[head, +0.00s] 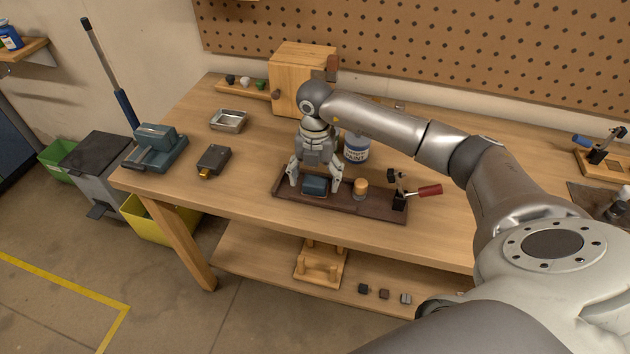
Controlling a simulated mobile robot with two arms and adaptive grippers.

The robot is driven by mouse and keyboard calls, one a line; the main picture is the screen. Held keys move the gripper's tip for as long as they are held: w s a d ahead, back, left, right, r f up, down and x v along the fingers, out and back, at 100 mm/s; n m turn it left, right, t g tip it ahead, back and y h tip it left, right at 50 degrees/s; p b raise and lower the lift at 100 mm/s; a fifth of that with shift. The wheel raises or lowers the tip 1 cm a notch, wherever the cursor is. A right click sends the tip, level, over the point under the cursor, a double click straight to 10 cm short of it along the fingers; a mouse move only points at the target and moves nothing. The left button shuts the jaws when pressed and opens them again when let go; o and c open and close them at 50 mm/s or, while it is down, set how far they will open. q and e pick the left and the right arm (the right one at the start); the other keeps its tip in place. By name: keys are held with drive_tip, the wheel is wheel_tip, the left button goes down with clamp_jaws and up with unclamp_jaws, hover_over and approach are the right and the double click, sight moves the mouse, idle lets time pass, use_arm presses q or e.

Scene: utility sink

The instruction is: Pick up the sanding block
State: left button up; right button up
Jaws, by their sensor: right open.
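A small dark blue-grey block, which looks like the sanding block (314,186), lies on a dark brown tray (377,207) near the front of the workbench. My right gripper (315,187) points down over it, open, with one finger on each side of the block. I cannot tell whether the fingers touch it. The gripper's palm hides part of the block's back edge. My left gripper is not in view.
On the tray stand a wooden cylinder (360,188) and a red-handled clamp (428,191). A blue-labelled jar (356,148) stands just behind. A wooden box (303,78), a metal tin (228,121), a vise (156,148) and a dark tool (213,160) are further left.

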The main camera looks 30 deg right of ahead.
drive_tip(key=shift+f, duration=0.95)
drive_tip(key=shift+c, duration=0.3)
drive_tip(key=c, duration=1.1)
drive_tip(key=shift+r, duration=0.1)
